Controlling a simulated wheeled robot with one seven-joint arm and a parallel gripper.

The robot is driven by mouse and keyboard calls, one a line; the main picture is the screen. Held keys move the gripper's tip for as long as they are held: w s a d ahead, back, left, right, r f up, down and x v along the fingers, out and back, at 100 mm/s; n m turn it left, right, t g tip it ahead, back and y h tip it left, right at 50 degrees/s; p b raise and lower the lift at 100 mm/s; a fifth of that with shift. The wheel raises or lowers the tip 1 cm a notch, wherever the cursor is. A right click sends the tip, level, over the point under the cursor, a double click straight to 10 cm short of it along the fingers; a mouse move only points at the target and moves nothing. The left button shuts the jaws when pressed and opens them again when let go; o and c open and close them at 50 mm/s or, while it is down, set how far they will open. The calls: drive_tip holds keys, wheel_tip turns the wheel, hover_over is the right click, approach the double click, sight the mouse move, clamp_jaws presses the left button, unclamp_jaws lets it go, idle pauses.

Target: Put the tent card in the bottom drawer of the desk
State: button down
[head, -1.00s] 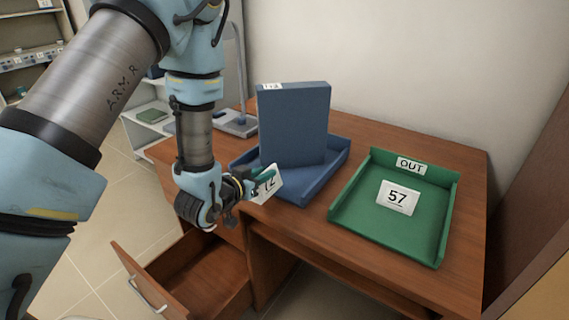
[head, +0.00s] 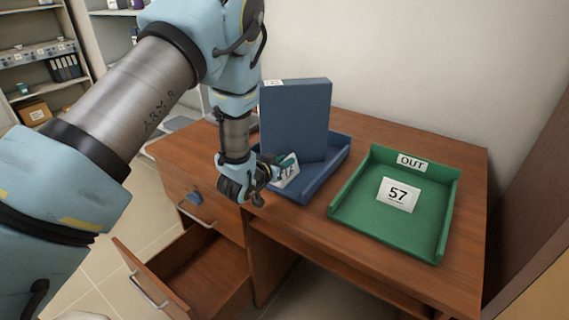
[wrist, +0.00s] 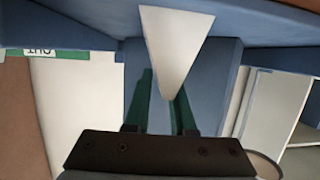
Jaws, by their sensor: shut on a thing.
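My gripper (head: 285,163) is shut on a white tent card (head: 288,174) with dark figures, partly hidden by the green fingers. It holds the card at the front of the blue tray, before the upright blue box; I cannot tell whether the card touches the tray. In the wrist view the white card (wrist: 175,45) shows beyond the green fingers (wrist: 160,100). The desk's bottom drawer (head: 150,282) is pulled open at lower left, and its visible inside looks empty.
The blue tray (head: 335,160) holds the tall blue box (head: 297,120). The green OUT tray (head: 447,205) is on its right. The desk (head: 465,170) meets a wall behind.

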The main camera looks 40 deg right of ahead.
drive_tip(key=c, duration=0.7)
unclamp_jaws()
drive_tip(key=shift+c, duration=0.2)
drive_tip(key=shift+r, duration=0.15)
drive_tip(key=b+v, duration=0.3)
drive_tip(key=v, duration=0.9)
drive_tip(key=shift+b, duration=0.4)
